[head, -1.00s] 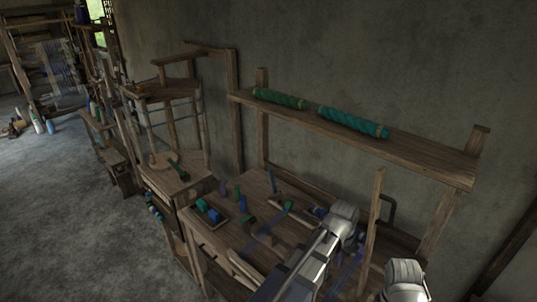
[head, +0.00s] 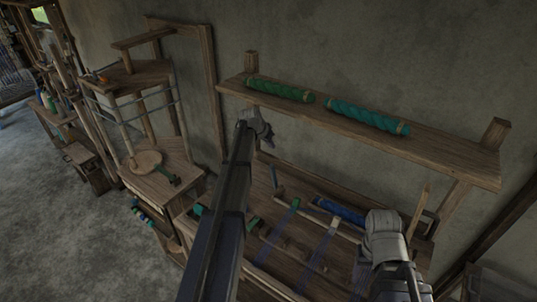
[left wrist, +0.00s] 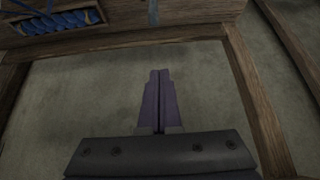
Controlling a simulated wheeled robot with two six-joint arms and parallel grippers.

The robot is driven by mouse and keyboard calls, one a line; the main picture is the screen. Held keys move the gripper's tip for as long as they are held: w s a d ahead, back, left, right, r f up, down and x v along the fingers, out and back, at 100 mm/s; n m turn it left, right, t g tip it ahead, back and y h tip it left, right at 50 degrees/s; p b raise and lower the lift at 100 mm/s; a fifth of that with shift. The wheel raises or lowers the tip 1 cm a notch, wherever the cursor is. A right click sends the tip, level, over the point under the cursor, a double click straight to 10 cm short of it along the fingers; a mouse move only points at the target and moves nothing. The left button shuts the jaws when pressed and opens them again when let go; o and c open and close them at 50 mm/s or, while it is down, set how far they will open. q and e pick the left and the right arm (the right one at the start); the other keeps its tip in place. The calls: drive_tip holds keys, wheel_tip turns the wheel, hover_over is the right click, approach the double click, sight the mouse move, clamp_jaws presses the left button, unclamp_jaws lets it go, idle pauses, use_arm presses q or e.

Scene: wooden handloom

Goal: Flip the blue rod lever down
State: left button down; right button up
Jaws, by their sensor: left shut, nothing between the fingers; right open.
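A thin blue rod (head: 274,179), which looks like the blue rod lever, stands nearly upright at the back of the wooden loom table. A short blue piece (left wrist: 153,12), perhaps the same rod, shows at the top edge of the left wrist view. My left gripper (head: 268,142) is raised above and behind the rod, near the shelf's left end, apart from it. Its fingers (left wrist: 160,98) are shut with nothing between them. My right gripper (head: 364,276) is open over the right part of the table; its fingers are partly hidden by its wrist.
A wooden shelf (head: 440,154) with green (head: 280,90) and teal (head: 365,117) yarn rolls spans above the table. A blue yarn roll (head: 338,211) lies in a holder below. A wooden stool-like stand (head: 150,170) is to the left. The grey wall is close behind.

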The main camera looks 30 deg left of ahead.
sight(272, 164)
use_arm(q)
drive_tip(key=shift+a, duration=0.1)
drive_tip(key=shift+r, duration=0.1)
drive_tip(key=f+b, duration=0.3)
drive_tip(key=w+f+b, duration=0.1)
drive_tip(key=f+b, duration=0.5)
drive_tip(key=shift+w+f, duration=0.2)
drive_tip(key=shift+w, duration=0.2)
drive_tip(key=shift+s, duration=0.2)
drive_tip(key=shift+w, duration=0.1)
